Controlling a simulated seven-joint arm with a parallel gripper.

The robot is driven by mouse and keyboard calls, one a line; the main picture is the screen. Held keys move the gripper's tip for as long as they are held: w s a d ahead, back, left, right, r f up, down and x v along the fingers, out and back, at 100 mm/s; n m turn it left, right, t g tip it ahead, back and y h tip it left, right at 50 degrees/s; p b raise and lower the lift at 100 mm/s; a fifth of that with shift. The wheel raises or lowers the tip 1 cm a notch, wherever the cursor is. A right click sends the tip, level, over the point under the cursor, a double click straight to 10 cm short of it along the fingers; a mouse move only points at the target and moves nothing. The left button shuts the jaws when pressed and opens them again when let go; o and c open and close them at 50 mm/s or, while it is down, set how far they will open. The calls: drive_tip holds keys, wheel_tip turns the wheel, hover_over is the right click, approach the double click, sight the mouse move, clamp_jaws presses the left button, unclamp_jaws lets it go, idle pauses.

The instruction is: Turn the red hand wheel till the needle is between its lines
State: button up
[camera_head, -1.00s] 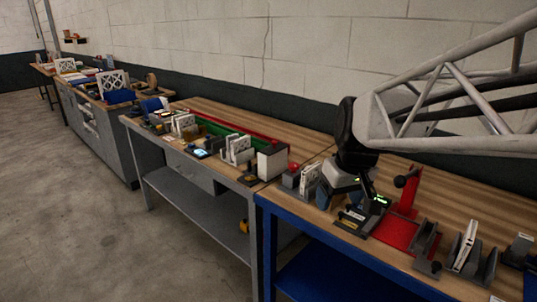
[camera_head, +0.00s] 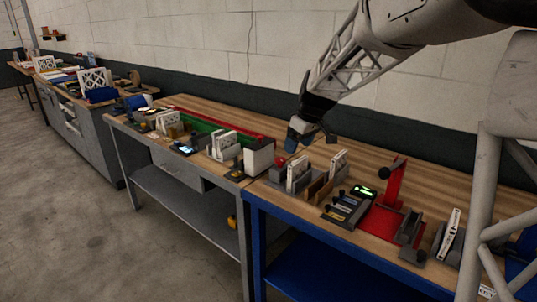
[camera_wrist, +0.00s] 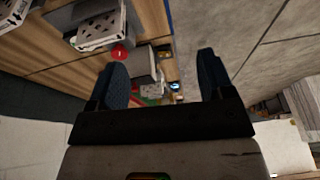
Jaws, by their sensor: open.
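A small red round part (camera_head: 281,161), which may be the hand wheel, sits near the left end of the blue-framed bench, beside the white-faced box. In the wrist view a red disc (camera_wrist: 119,52) shows just beyond the left fingertip, outside the jaws. My gripper (camera_head: 296,143) hangs above the bench just behind and right of the red part, apart from it. In the wrist view my gripper (camera_wrist: 163,72) has its blue-grey fingers wide apart with nothing held between them. No needle or lines can be made out in either view.
White filters in grey holders (camera_head: 298,175) stand just right of the red part. A red stand (camera_head: 393,186) and a device with a green display (camera_head: 363,191) are further right. The white-faced box (camera_head: 259,158) stands left. Bare wood (camera_head: 440,190) lies along the back.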

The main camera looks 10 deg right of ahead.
sight(280, 159)
drive_tip(key=w+f+n, duration=0.1)
drive_tip(key=w+f, duration=0.2)
drive_tip(key=w, duration=0.3)
drive_tip(key=w+f+n+y, duration=0.1)
drive_tip(key=w+f, duration=0.2)
drive_tip(key=w, duration=0.4)
drive_tip(key=w+f+n, duration=0.2)
drive_tip(key=w+f, duration=0.1)
drive_tip(key=w, duration=0.4)
drive_tip(key=shift+d+f, duration=0.25)
drive_tip(key=shift+d, duration=0.15)
drive_tip(key=shift+w, duration=0.1)
drive_tip(key=shift+x, duration=3.9)
drive_tip(key=shift+a, duration=0.1)
drive_tip(key=c, duration=0.9)
drive_tip(key=shift+m, duration=0.5)
